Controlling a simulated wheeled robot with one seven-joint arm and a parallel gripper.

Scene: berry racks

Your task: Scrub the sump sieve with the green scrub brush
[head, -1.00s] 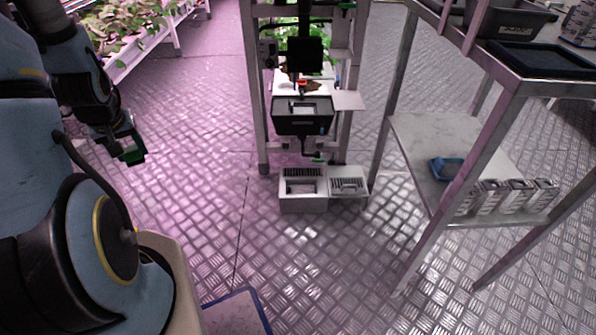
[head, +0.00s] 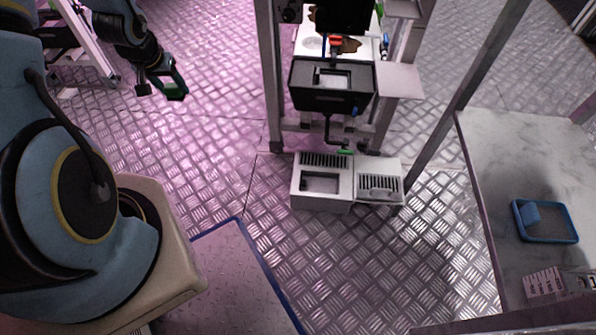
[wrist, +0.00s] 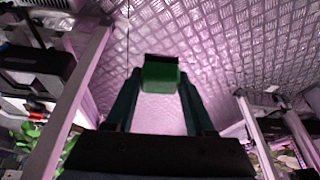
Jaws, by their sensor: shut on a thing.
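My gripper (head: 168,84) is at the upper left of the head view, over open floor and well left of the rack. It is shut on the green scrub brush (head: 177,92). In the wrist view, the brush (wrist: 160,76) shows as a green block with a dark top between the fingertips. A pale sump box (head: 322,205) stands on the floor under the rack, with a slotted top and a rectangular opening. A lower pale section (head: 380,196) with a slotted grey piece joins its right side. I cannot tell for sure which part is the sieve. The brush is far from the box.
A rack with a black tank (head: 330,100) rises behind the box. A metal table (head: 490,155) at right bears a blue tray (head: 549,238). A blue-edged mat (head: 225,262) lies on the floor in front. Patterned floor between mat and box is clear.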

